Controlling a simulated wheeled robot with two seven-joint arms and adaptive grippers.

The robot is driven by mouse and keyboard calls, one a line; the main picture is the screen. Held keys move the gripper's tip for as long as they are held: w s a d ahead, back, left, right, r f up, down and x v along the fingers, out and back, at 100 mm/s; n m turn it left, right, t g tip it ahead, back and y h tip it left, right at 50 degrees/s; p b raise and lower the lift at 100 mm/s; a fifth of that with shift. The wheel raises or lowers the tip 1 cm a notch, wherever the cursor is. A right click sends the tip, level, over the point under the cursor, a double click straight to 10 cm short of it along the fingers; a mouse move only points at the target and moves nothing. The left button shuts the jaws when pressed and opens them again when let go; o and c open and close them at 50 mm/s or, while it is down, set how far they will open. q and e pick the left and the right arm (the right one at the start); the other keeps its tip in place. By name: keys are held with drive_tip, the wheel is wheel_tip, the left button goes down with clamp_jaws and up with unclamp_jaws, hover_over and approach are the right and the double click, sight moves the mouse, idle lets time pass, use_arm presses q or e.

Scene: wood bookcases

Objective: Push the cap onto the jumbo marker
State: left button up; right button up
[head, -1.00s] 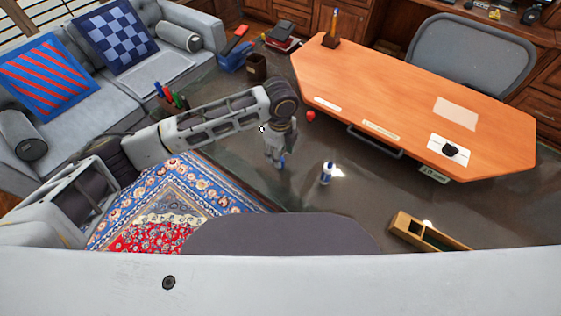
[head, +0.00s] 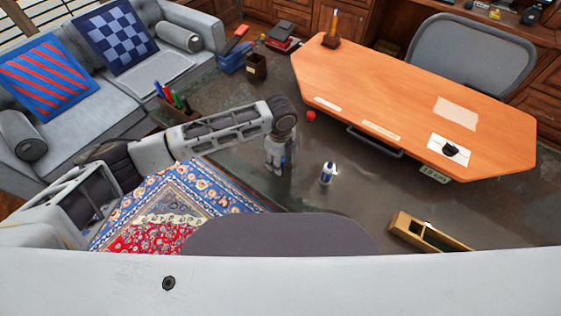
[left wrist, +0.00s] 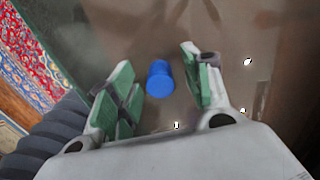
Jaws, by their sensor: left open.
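The jumbo marker (head: 327,173), a thick white body with a dark blue band and tip, stands upright on the dark glossy tabletop in the head view. The blue cap (left wrist: 160,78) sits between my left gripper's fingers in the left wrist view, with a gap to the pads on both sides. My left gripper (left wrist: 158,75) is open, with green pads, and points down at the cap. In the head view my left gripper (head: 278,168) is left of the marker and mostly hides the cap. My right gripper is not in view.
An orange wood desk board (head: 400,110) lies behind, with a small red object (head: 311,116) near its left edge. A wooden tray (head: 430,232) is at the front right. A pen holder (head: 178,110) is behind my left arm. The tabletop around the marker is clear.

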use_arm(q)
drive_tip(key=c, duration=0.9)
drive_tip(key=shift+o, duration=0.2)
drive_tip(key=shift+r, duration=0.15)
drive_tip(key=shift+r, duration=4.9)
